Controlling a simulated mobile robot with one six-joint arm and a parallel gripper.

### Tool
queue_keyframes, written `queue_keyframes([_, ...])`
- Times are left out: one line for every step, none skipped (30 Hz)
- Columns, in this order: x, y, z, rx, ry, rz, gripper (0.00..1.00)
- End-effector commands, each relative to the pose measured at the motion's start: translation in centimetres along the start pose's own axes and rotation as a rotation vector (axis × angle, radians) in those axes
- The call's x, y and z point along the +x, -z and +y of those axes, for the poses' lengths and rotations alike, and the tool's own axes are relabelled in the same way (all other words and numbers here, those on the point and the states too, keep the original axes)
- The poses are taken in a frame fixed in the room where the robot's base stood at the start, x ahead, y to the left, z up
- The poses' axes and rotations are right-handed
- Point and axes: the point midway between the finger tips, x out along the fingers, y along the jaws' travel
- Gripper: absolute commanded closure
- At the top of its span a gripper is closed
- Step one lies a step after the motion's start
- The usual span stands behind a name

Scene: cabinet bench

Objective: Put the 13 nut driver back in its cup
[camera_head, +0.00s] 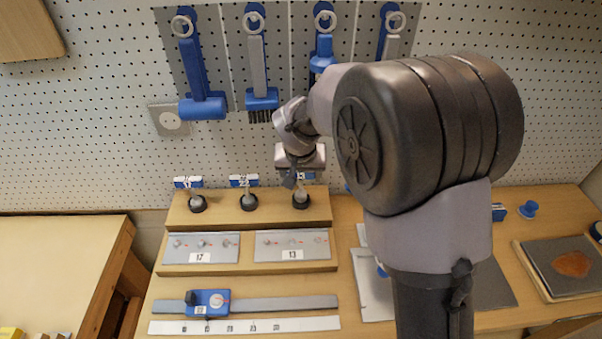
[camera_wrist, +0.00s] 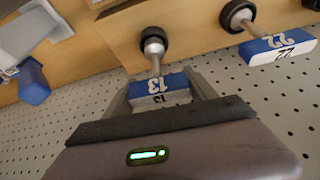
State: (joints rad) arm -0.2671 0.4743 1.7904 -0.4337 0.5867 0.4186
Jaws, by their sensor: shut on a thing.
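The 13 nut driver has a blue-and-white labelled handle (camera_wrist: 158,88) and a grey shaft. My gripper (camera_head: 297,176) is shut on that handle, with one finger on each side of it in the wrist view. The shaft runs to a black round cup (camera_wrist: 154,37) and its end is at or inside the cup's opening; how deep it sits is hidden. In the head view this cup (camera_head: 300,203) is the rightmost of three on the wooden step, and my gripper is right above it.
The 22 nut driver (camera_head: 246,181) stands upright in the middle cup, close to the left of my gripper. Another driver (camera_head: 188,183) stands in the left cup. A blue slider block (camera_head: 208,303) sits on a rail in front.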

Motion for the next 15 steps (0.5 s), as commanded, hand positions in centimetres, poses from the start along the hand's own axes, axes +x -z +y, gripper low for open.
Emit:
queue_keyframes([0.15, -0.05, -0.01, 0.0, 0.0, 0.001, 0.9])
queue_keyframes([0.21, -0.07, -0.01, 0.0, 0.0, 0.001, 0.9])
queue_keyframes([0.28, -0.1, -0.01, 0.0, 0.0, 0.001, 0.9])
queue_keyframes([0.33, -0.13, -0.01, 0.0, 0.0, 0.001, 0.9])
queue_keyframes([0.39, -0.15, -0.01, 0.0, 0.0, 0.001, 0.9])
queue_keyframes([0.46, -0.19, -0.01, 0.0, 0.0, 0.001, 0.9])
queue_keyframes([0.52, -0.21, -0.01, 0.0, 0.0, 0.001, 0.9])
queue_keyframes([0.57, -0.23, -0.01, 0.0, 0.0, 0.001, 0.9])
queue_keyframes([0.65, -0.26, -0.01, 0.0, 0.0, 0.001, 0.9])
queue_keyframes([0.7, -0.29, -0.01, 0.0, 0.0, 0.001, 0.9])
queue_keyframes([0.76, -0.31, -0.01, 0.0, 0.0, 0.001, 0.9])
queue_keyframes([0.83, -0.34, -0.01, 0.0, 0.0, 0.001, 0.9])
queue_keyframes([0.88, -0.37, -0.01, 0.0, 0.0, 0.001, 0.9])
queue_keyframes([0.94, -0.39, -0.01, 0.0, 0.0, 0.001, 0.9])
queue_keyframes([1.01, -0.42, -0.01, 0.0, 0.0, 0.001, 0.9])
